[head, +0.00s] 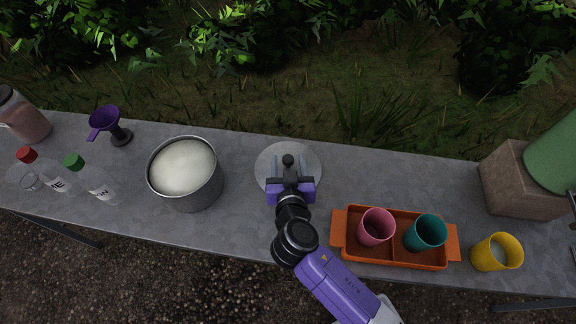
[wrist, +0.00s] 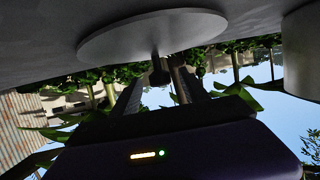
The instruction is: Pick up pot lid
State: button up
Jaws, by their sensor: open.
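The pot lid (head: 263,163) is a flat light-grey disc lying on the grey table, with a dark knob (head: 288,159) standing at its middle. My gripper (head: 289,168) is over the lid, its two fingers open on either side of the knob. In the wrist view, which looks upside down, the lid (wrist: 150,34) and its knob (wrist: 160,72) show in front of my gripper (wrist: 157,82). The knob lies between the finger lines there and seems free; contact cannot be made out.
A metal pot (head: 205,193) with white contents stands left of the lid. An orange tray (head: 400,263) holding pink and teal cups lies to the right, beside a yellow cup (head: 490,256). The table behind the tray is clear.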

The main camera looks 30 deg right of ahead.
aim_at(288, 156)
jog(key=shift+p+x, duration=0.6)
jog(key=shift+x, duration=1.7)
jog(key=shift+a, duration=0.1)
grip_shut()
